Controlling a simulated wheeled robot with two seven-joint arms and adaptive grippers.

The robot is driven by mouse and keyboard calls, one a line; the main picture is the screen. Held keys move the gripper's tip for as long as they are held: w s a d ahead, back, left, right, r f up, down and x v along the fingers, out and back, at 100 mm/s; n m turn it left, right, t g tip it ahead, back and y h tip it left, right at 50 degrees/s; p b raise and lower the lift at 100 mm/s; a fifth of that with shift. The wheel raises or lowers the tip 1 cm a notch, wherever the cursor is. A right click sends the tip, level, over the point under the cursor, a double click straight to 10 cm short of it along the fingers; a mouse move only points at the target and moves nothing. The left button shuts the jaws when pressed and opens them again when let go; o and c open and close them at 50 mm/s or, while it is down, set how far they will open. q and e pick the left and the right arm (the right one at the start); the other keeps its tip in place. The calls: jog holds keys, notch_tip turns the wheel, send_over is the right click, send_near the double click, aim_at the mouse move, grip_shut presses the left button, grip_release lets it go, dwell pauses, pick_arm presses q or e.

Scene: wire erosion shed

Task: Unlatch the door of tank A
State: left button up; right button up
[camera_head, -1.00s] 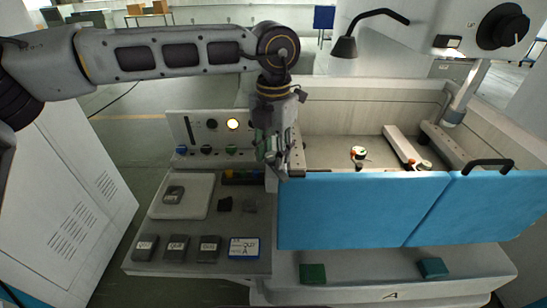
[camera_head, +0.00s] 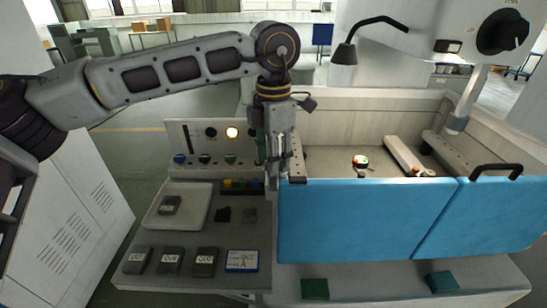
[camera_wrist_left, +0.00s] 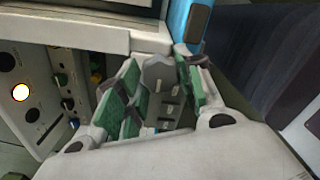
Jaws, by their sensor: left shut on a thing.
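The blue door (camera_head: 365,222) of tank A closes the front of the tank and stands upright, looking shut. It also shows as a blue strip in the left wrist view (camera_wrist_left: 178,22). My left gripper (camera_head: 274,183) points down at the door's upper left corner. In the left wrist view its green-padded fingers (camera_wrist_left: 160,98) are shut on a grey piece (camera_wrist_left: 160,75), which I take to be the door latch. The fingers hide most of the latch, so how it is turned cannot be told. My right gripper is out of view.
A control panel (camera_head: 192,135) with a lit lamp stands left of my gripper. Below it a grey bench (camera_head: 222,265) carries several dark blocks and a white tray (camera_head: 155,218). A black lamp (camera_head: 345,52) hangs over the tank; a black handle (camera_head: 495,165) tops the door's right part.

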pick_arm(q)
jog(key=shift+r, duration=0.1)
jog(key=o, duration=1)
jog(key=shift+o, duration=0.2)
notch_tip(320, 180, up, 12)
dwell(0.7)
